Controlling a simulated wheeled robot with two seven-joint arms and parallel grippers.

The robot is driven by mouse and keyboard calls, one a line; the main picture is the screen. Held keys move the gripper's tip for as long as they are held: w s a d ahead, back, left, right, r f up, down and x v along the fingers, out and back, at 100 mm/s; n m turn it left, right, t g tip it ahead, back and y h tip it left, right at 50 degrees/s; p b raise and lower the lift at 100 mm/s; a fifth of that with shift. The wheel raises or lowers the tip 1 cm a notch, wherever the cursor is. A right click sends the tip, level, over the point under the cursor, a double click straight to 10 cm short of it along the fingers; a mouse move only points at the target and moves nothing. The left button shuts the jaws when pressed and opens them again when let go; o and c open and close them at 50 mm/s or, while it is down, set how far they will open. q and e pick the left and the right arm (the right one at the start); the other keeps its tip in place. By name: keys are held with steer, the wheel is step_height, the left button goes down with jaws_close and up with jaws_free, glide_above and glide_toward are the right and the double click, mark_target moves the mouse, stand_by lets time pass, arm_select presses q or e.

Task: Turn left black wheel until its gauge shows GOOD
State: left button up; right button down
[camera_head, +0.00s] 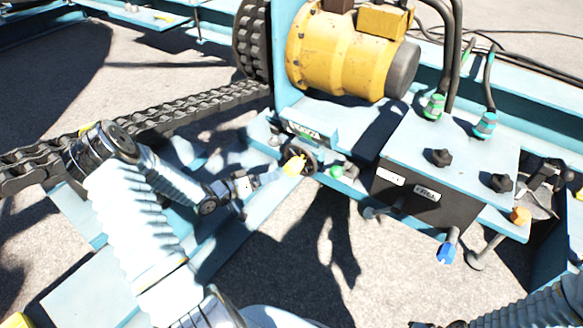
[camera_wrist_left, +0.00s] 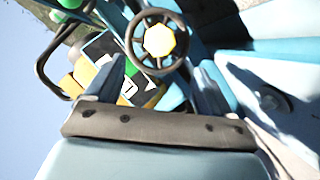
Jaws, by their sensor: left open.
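The left black wheel (camera_head: 312,160) is a small dark handwheel on the front of the blue frame, below the yellow motor. In the left wrist view the wheel (camera_wrist_left: 130,42) shows whole, with a yellow hub, just beyond my fingertips. My left gripper (camera_head: 273,177) reaches it from the left in the head view. In the left wrist view its fingers (camera_wrist_left: 155,82) are apart, with nothing clearly held between them; I cannot tell whether they touch the rim. A small label with green (camera_head: 303,132) sits above the wheel and may be its gauge; its reading is not legible.
A yellow motor (camera_head: 338,52) stands above the wheel, with a heavy chain (camera_head: 200,105) to the left. A control box (camera_head: 450,165) with black knobs, cables and levers stands to the right. Part of my right arm shows at the lower right. Bare ground lies in front.

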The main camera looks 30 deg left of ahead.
mark_target(290, 172)
arm_select(q)
steer(key=b+x, duration=0.1)
steer(key=x, duration=1.1)
steer(key=c, duration=1.5)
steer(key=shift+f+b, duration=0.1)
steer(key=shift+b, duration=0.2)
steer(key=m+b, duration=0.1)
steer(key=m+y+b, duration=0.1)
steer(key=shift+d+f+m+y, duration=0.1)
steer(key=shift+f+m+y, duration=0.1)
steer(key=shift+m+y, duration=0.1)
steer(key=m+y+b, duration=0.1)
steer(key=b, duration=0.3)
steer(key=shift+s+m, duration=0.1)
steer(key=shift+m, duration=0.3)
steer(key=shift+r+m+y+b, duration=0.1)
steer(key=shift+m+y+b, duration=0.5)
steer(key=shift+b, duration=0.5)
